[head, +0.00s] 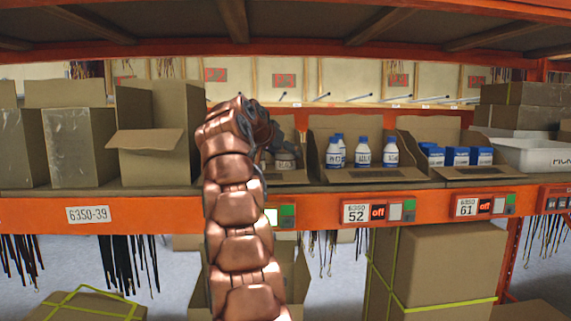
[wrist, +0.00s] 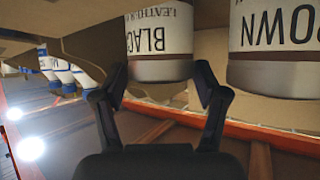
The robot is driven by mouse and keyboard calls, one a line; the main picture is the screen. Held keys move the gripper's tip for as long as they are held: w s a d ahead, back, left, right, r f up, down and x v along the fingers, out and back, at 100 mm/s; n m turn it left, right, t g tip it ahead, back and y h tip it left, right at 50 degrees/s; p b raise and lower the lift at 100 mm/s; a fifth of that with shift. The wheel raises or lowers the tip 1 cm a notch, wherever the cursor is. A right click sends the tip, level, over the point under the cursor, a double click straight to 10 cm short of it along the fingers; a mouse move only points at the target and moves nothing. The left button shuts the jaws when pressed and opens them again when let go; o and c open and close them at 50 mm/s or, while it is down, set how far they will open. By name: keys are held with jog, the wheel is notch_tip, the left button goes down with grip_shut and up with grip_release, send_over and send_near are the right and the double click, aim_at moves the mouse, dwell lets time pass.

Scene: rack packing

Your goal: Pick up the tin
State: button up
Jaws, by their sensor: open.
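A tin with a white label reading BLACK and a brown band (wrist: 160,66) is at the top middle of the wrist view. My gripper (wrist: 160,82) is open, with one dark finger on each side of the tin's near end; whether they touch it is unclear. A second tin, labelled BROWN (wrist: 283,70), stands close to the right finger. In the head view my arm reaches into a cardboard bin, and my gripper (head: 272,140) is largely hidden. Part of a tin (head: 285,160) shows beside it.
White bottles with blue caps (head: 363,152) stand in the bin to the right, and blue-and-white boxes (head: 456,157) in another. Open cardboard boxes (head: 155,145) are on the left. The orange shelf edge (head: 150,211) runs below, and an upper shelf (head: 300,25) hangs overhead.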

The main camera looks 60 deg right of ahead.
jog(key=c, duration=0.9)
jog(key=shift+r, duration=0.15)
